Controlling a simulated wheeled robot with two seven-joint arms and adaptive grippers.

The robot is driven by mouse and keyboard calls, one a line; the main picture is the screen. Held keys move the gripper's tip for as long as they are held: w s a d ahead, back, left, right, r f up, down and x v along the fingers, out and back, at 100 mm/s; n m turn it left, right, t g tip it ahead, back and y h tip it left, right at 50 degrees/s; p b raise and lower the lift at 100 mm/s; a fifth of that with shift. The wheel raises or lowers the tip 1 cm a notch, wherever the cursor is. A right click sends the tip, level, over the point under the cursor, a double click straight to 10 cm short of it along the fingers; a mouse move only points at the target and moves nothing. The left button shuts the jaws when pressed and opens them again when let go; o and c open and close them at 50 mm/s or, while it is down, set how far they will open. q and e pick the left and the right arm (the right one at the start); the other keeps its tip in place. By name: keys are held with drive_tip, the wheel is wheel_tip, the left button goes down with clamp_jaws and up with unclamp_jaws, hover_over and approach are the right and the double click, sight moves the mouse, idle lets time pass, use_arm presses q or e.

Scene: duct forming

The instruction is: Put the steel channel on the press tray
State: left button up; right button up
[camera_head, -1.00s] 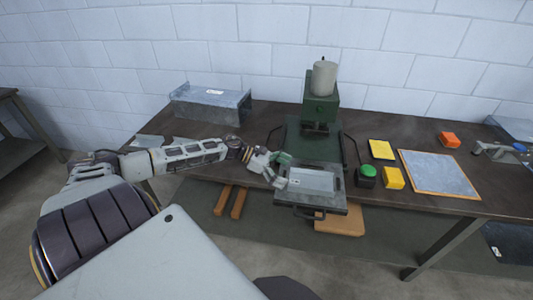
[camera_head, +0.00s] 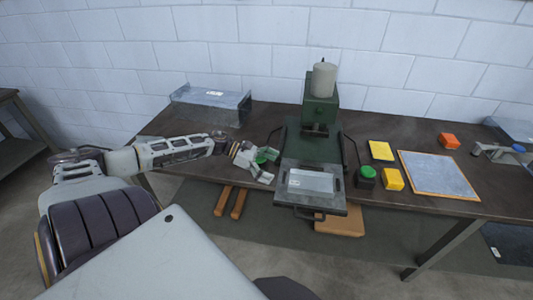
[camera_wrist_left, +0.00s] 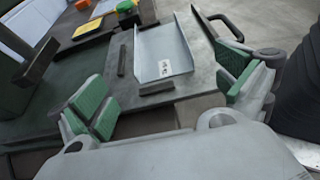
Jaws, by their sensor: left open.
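The steel channel (camera_head: 310,181) lies on the press tray (camera_head: 325,207) in front of the green press (camera_head: 320,105). In the left wrist view the channel (camera_wrist_left: 163,52) is a shallow grey trough with a small white label, lying on the dark tray (camera_wrist_left: 203,85) between low dark stops. My left gripper (camera_head: 272,168) is open and empty, just left of the tray and apart from the channel. Its green-padded fingers (camera_wrist_left: 165,90) show spread in the left wrist view, with the channel's near end beyond them. My right gripper is not seen.
A larger grey metal channel piece (camera_head: 210,105) stands at the back left of the table. The tray's handle juts past the table's front edge.

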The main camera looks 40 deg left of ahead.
use_arm(q)
drive_tip(key=shift+v, duration=1.15)
idle(0.9)
